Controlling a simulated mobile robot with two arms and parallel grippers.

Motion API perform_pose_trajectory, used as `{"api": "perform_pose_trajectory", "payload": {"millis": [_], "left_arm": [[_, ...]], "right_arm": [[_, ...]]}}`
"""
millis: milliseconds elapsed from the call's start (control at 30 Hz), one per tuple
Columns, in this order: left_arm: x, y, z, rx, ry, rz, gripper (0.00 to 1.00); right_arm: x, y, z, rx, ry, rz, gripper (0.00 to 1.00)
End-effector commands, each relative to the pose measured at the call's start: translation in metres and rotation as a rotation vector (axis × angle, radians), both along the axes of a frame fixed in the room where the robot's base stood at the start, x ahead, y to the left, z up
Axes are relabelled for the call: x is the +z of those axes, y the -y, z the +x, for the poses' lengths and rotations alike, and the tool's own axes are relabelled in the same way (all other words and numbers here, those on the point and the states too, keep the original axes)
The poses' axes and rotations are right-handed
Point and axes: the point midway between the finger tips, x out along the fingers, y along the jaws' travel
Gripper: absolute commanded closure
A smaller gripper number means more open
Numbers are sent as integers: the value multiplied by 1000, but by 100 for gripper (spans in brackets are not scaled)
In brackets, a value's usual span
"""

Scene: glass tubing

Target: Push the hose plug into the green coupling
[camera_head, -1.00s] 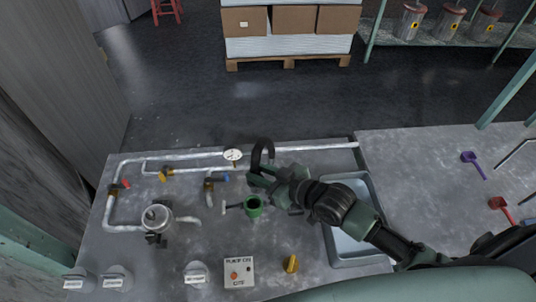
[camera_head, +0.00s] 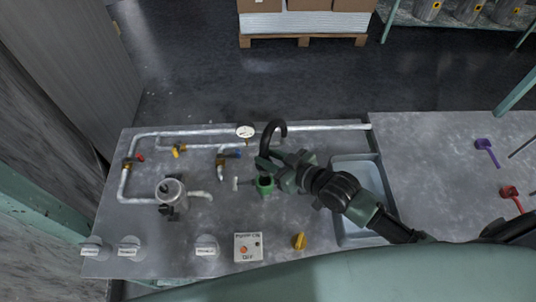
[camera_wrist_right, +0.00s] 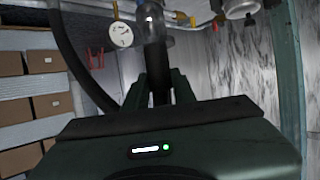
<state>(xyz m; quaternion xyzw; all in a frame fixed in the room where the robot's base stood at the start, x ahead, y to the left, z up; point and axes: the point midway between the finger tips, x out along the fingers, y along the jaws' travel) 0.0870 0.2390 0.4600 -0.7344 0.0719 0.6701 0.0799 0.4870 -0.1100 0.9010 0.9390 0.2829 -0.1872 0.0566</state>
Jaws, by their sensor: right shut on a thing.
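The green coupling (camera_head: 264,187) stands on the grey bench, with its dark open mouth facing up. The black hose (camera_head: 280,125) arches above my right gripper (camera_head: 272,164) in the head view. My right gripper is shut on the hose's plug end, just behind the coupling and close to its rim. I cannot tell whether the plug touches the coupling. In the right wrist view, my gripper (camera_wrist_right: 158,90) has a dark plug piece (camera_wrist_right: 157,62) between its fingers, and the hose (camera_wrist_right: 72,55) curves down on the left. My left gripper is not in view.
Pipes with a gauge (camera_head: 245,132) and coloured valves run along the bench's back. A sink (camera_head: 352,226) lies under my right arm.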

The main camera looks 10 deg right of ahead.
Motion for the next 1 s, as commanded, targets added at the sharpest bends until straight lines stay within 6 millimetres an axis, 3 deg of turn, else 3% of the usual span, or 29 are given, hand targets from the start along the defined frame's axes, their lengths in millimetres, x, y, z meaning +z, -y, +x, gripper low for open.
{"api": "perform_pose_trajectory", "payload": {"millis": [200,400,1000], "left_arm": [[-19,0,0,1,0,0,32],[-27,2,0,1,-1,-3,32],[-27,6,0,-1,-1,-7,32]], "right_arm": [[-25,0,1,0,3,1,100],[-37,0,1,0,3,2,100],[-38,0,1,0,3,2,100]]}}
